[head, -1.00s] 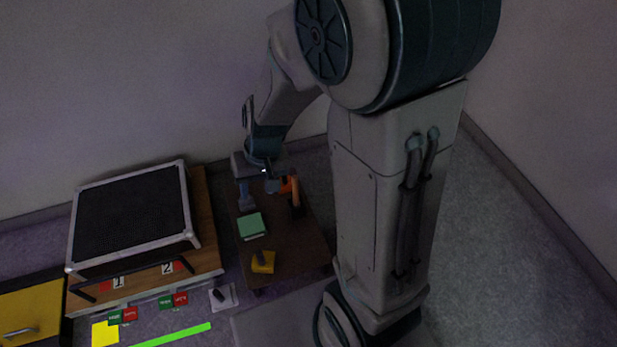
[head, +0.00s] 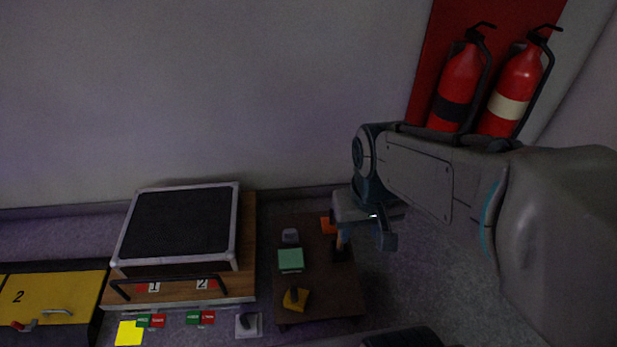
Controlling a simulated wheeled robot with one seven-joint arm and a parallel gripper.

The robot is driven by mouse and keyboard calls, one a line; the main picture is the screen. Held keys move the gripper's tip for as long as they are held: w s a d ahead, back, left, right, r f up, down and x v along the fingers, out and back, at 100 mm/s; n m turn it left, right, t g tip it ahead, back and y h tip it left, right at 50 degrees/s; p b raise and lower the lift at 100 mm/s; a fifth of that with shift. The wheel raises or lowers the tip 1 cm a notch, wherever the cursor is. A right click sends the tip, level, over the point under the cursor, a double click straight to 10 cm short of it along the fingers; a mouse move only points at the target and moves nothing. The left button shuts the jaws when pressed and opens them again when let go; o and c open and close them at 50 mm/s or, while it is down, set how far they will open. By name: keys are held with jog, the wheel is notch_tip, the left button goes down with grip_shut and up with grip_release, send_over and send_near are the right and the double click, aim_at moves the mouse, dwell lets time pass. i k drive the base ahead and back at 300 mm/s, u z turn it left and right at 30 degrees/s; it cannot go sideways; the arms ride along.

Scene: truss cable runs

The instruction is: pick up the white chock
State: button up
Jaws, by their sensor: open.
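A small pale, whitish piece (head: 290,236), which looks like the white chock, sits near the back left of the low brown table (head: 318,287). It is dim and small, so its exact shape is hard to tell. My gripper (head: 366,238) is open and empty, fingers pointing down, near the table's right edge. It is right of the pale piece and apart from it. The left finger partly overlaps the orange and dark items in this view.
On the table are a green block (head: 290,259), a yellow piece with a dark top (head: 296,300) and an orange piece (head: 327,225). A black-topped case (head: 180,222) stands left. A white plate with a dark part (head: 248,325) lies in front. Red extinguishers (head: 458,88) stand back right.

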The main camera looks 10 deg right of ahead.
aim_at(248, 325)
jog(key=k, duration=0.65)
jog(key=u, duration=0.9)
jog(key=i, duration=0.5)
jog(key=u, duration=0.05)
